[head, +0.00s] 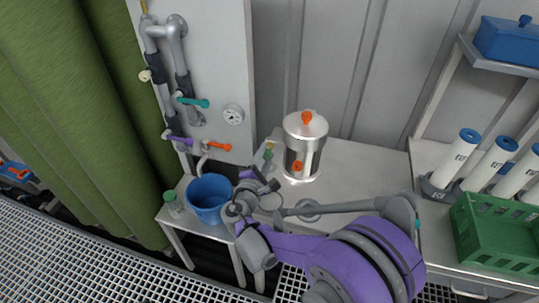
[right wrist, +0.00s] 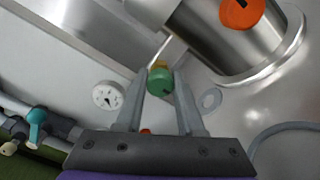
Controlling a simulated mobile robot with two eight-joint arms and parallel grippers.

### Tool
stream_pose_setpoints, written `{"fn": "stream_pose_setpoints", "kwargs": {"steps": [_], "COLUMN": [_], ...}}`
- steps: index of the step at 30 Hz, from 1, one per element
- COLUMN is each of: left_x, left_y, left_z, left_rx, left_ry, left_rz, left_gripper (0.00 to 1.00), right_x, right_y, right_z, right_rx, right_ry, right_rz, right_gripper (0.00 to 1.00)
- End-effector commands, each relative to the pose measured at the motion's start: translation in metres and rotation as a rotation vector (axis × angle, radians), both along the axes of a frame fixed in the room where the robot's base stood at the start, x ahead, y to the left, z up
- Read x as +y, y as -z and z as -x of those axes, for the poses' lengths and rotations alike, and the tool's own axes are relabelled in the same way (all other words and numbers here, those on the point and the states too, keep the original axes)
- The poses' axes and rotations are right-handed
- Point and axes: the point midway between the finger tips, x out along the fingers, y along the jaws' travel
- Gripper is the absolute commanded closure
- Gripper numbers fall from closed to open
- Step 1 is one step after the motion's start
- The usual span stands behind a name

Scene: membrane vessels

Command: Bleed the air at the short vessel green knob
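The short vessel is a steel cylinder (head: 304,140) with an orange knob on top (head: 306,118) and another orange knob low on its front (head: 297,166). A small green knob (head: 268,153) sits just left of it, and shows in the right wrist view (right wrist: 160,81). My right gripper (head: 262,180) is in front of and below that knob in the head view. In the right wrist view its two fingers (right wrist: 163,98) are apart, with the green knob framed between their tips. I cannot tell whether they touch it. My left gripper is not in view.
A blue bucket (head: 208,195) and a green-capped bottle (head: 172,203) stand left of my gripper. Pipes with teal (head: 193,102), purple (head: 180,139) and orange (head: 218,147) handles and a gauge (head: 233,114) are behind. A green crate (head: 500,235) and blue-capped white tubes (head: 455,158) stand right.

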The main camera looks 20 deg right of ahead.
Motion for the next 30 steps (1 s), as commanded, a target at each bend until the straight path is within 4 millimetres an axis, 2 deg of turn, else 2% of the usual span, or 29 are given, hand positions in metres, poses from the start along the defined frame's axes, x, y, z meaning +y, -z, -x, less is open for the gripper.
{"fn": "stream_pose_setpoints", "kwargs": {"steps": [1, 5, 6, 14, 30], "left_x": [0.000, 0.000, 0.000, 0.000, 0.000], "left_y": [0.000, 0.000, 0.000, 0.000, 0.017], "left_z": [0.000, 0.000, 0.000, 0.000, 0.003], "left_rx": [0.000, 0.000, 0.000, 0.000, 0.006], "left_ry": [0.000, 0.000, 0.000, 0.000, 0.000], "left_rz": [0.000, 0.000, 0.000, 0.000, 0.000], "left_gripper": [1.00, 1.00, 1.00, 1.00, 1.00], "right_x": [0.000, 0.000, 0.000, 0.000, 0.000], "right_y": [0.000, 0.000, 0.000, 0.000, 0.001], "right_z": [0.000, 0.000, 0.000, 0.000, 0.000], "right_rx": [0.000, 0.000, 0.000, 0.005, 0.286], "right_ry": [0.000, 0.000, 0.000, 0.000, 0.000], "right_rz": [0.000, 0.000, 0.000, 0.007, 0.423], "right_gripper": [0.75, 0.98, 1.00, 1.00, 1.00]}}
